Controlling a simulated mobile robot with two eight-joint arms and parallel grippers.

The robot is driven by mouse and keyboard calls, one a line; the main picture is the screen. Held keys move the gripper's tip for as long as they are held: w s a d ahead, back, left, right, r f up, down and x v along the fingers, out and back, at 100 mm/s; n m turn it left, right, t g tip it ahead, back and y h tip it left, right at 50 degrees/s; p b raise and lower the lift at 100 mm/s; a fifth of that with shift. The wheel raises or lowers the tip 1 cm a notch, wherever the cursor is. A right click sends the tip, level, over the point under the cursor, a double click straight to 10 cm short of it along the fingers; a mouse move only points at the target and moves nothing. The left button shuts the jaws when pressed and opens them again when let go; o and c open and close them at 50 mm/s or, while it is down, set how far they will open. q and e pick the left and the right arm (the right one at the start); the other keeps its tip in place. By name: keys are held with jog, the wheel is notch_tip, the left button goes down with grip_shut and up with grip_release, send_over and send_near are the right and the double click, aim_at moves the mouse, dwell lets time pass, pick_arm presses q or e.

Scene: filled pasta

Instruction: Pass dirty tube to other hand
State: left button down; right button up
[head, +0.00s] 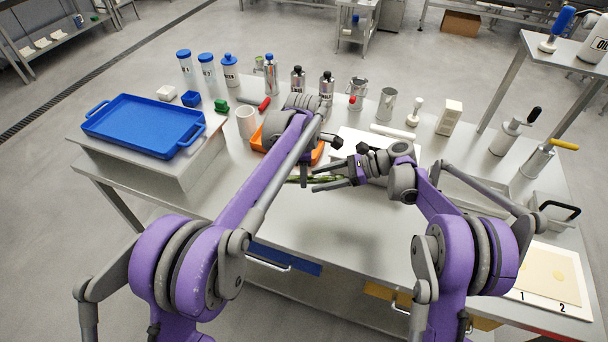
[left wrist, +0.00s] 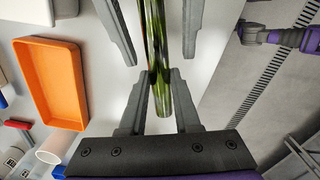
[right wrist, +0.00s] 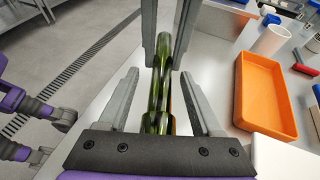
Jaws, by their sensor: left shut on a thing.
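The tube (left wrist: 161,98), glossy green with darker streaks, lies between the two grippers above the table. In the head view only a thin green part of the tube (head: 297,181) shows. My left gripper (left wrist: 161,73) is shut on it, with a fingertip at each side. My right gripper (right wrist: 159,72) is open, with its fingers on either side of the tube's other end and gaps between them and it. In the head view my right gripper (head: 316,184) points left, facing the left gripper. My left arm hides part of the handover spot there.
An orange tray (right wrist: 262,93) lies just behind the grippers, with a white cup (head: 246,122) beside it. A blue tray (head: 140,128) sits on a raised stand at left. Bottles and tools line the table's back. The table's front (head: 340,230) is clear.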

jog(key=v, duration=1.1)
jog(key=s+a+r+n+t+h, duration=0.15)
jog(key=s+n+h, duration=0.55)
jog(key=s, duration=0.8)
jog(key=s+d+f+n+t+h, duration=0.2)
jog(key=s+d+f+n+h, duration=0.1)
jog(key=s+n, duration=0.2)
jog(key=s+d+f+n+t+h, duration=0.2)
jog(key=s+n, duration=0.3)
jog(key=s, duration=0.5)
jog(key=shift+s+d+f+n+h, duration=0.3)
jog(key=shift+d+f+h, duration=0.35)
jog(key=shift+d, duration=0.25)
